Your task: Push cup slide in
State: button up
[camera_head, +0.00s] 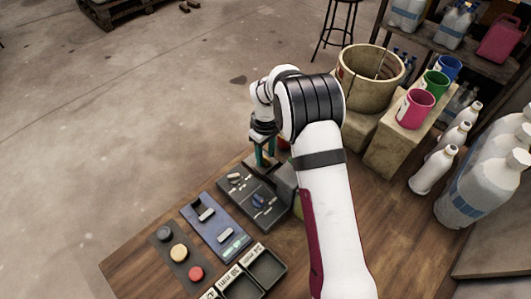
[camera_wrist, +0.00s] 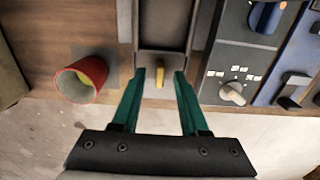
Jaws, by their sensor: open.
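The cup slide appears to be the dark grey channel-shaped piece (camera_wrist: 161,38) at the top middle of the wrist view, with a short yellow handle (camera_wrist: 160,77) at its near end. My gripper (camera_wrist: 160,79) is open, with one teal finger on each side of the handle; I cannot tell whether either finger touches it. In the head view my gripper (camera_head: 264,156) points down at the far edge of the table, and my arm hides most of the slide.
A dark knob panel (camera_head: 252,200), a blue slider panel (camera_head: 215,226) and a panel of round buttons (camera_head: 179,254) line the wooden table. Black bins (camera_head: 266,268) sit at the front. A large vat (camera_head: 371,75), coloured cups (camera_head: 416,108) and white bottles (camera_head: 434,170) stand right of my arm.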

grip_shut()
dwell(1.4)
